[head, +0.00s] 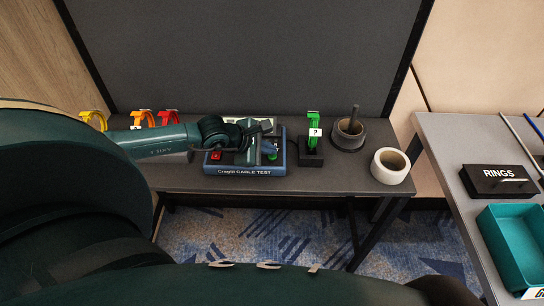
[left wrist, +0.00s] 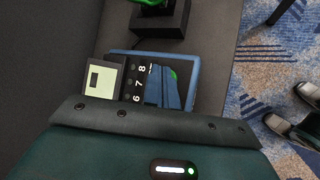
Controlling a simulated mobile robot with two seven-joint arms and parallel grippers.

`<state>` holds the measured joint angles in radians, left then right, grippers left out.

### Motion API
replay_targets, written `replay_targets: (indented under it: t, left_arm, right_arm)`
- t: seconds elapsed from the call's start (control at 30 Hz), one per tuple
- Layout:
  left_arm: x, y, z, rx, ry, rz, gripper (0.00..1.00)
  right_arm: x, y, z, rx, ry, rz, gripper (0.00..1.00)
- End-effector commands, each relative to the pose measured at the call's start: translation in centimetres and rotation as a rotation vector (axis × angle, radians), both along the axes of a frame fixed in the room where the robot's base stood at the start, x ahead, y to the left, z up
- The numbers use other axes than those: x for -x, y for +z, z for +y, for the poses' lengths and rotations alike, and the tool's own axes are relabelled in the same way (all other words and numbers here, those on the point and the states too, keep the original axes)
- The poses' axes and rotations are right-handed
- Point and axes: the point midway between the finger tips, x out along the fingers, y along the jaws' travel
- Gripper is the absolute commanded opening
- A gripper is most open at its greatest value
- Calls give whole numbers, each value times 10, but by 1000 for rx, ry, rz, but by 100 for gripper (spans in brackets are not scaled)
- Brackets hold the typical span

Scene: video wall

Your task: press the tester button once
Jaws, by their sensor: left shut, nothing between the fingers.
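The cable tester (head: 245,171) is a blue box with a "CABLE TEST" label, on the dark table in the head view. A red round part (head: 215,156) shows at its left and a green button (head: 272,155) at its right. My left gripper (head: 248,156) is over the middle of the tester, shut and empty, and hides part of its face. In the left wrist view the tester (left wrist: 197,78) shows a pale display, printed digits and part of the green button (left wrist: 174,74), largely behind the finger. I cannot tell whether the finger touches it.
A green strap on a black stand (head: 312,158), a dark spool with a post (head: 348,135) and a white tape roll (head: 389,167) stand right of the tester. Coloured loops (head: 168,117) hang at left. A side table holds a RINGS block (head: 495,181) and teal bin (head: 512,245).

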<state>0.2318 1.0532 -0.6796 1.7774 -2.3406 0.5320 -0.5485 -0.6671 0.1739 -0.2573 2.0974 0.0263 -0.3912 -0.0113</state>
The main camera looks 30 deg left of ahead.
Motion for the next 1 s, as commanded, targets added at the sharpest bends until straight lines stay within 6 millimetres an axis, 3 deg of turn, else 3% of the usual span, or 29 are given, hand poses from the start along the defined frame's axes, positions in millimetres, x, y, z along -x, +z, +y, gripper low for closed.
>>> replay_targets:
  t: [1.0]
  left_arm:
    - [0,-8,0,0,0,0,0]
  right_arm:
    - [1,-9,-1,4,4,1,36]
